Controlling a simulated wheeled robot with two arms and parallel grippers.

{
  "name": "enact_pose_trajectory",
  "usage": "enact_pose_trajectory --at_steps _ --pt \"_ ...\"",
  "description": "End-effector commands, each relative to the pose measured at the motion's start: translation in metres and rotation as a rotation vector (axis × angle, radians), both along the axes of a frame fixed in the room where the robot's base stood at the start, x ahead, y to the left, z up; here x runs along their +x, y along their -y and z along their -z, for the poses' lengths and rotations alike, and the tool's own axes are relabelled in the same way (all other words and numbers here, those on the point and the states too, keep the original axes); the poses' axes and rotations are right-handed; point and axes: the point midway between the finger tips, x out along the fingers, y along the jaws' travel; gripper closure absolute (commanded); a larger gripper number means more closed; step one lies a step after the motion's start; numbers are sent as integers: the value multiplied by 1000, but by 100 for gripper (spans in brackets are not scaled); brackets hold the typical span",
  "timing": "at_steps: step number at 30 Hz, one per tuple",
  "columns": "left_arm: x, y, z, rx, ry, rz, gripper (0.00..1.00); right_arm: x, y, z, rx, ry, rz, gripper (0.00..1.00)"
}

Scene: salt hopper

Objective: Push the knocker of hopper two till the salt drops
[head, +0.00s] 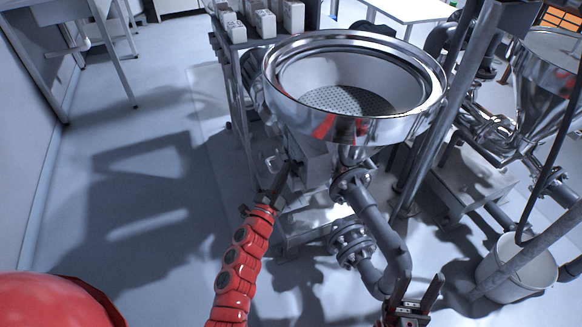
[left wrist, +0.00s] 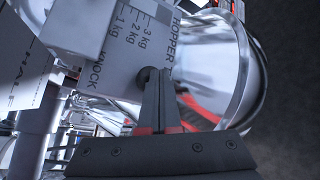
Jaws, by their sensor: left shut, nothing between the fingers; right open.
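A shiny steel hopper (head: 430,103) with a wide round rim and a perforated plate inside stands in the middle of the head view. A grey box on its side (left wrist: 105,35) bears the words KNOCK and HOPPER and marks of 1, 2 and 3 kg. The hopper number is not readable. A dark round knocker knob (left wrist: 146,73) sits on this box. My left gripper (head: 284,175) is shut and empty, its tips (left wrist: 158,75) at the knob; I cannot tell whether they press it. My right gripper (head: 415,292) is open and empty, low beside the grey pipe.
Grey flanged pipes (head: 378,217) run down below the hopper. A second steel hopper (head: 535,85) stands at the right, with a white bucket (head: 515,272) on the floor. A rack with white boxes (head: 265,24) is behind. The floor at left is clear.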

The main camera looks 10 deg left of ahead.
Motion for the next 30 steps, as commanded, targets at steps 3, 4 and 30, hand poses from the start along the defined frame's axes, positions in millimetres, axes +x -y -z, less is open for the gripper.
enact_pose_trajectory --at_steps 3,4,30 --pt "1 1 0 0 1 1 100 0 0 1 0 0 0 50" --pt "1 2 0 0 1 1 100 0 0 1 0 0 0 50" --pt "4 7 -1 0 1 1 100 0 0 3 0 0 0 50"
